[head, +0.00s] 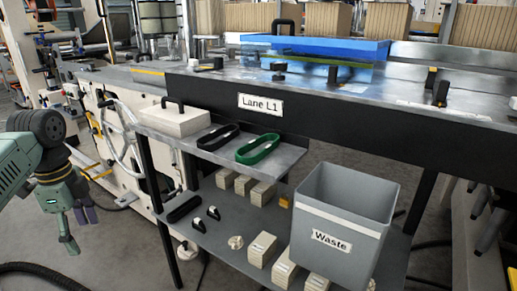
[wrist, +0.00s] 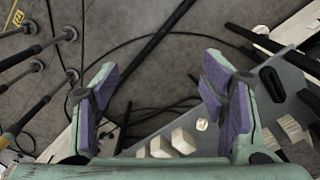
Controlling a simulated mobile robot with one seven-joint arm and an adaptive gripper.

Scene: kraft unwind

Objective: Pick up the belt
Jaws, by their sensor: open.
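Two belt loops lie on the upper side shelf (head: 285,165) under the "Lane L1" sign in the head view. One is a black belt (head: 222,145), and the green belt (head: 262,157) lies just to its right. My gripper (head: 77,232) hangs at the left of the head view, well apart from the shelf and both belts. In the wrist view my gripper (wrist: 160,95) has its purple-padded fingers spread wide with nothing between them. I cannot pick out the green belt in the wrist view.
A pale box with a black handle (head: 172,119) sits left of the belts. A grey Waste bin (head: 340,215) stands to the right. The lower shelf (head: 215,240) holds several small blocks and a long black piece (head: 184,208). A handwheel (head: 118,135) is behind my gripper.

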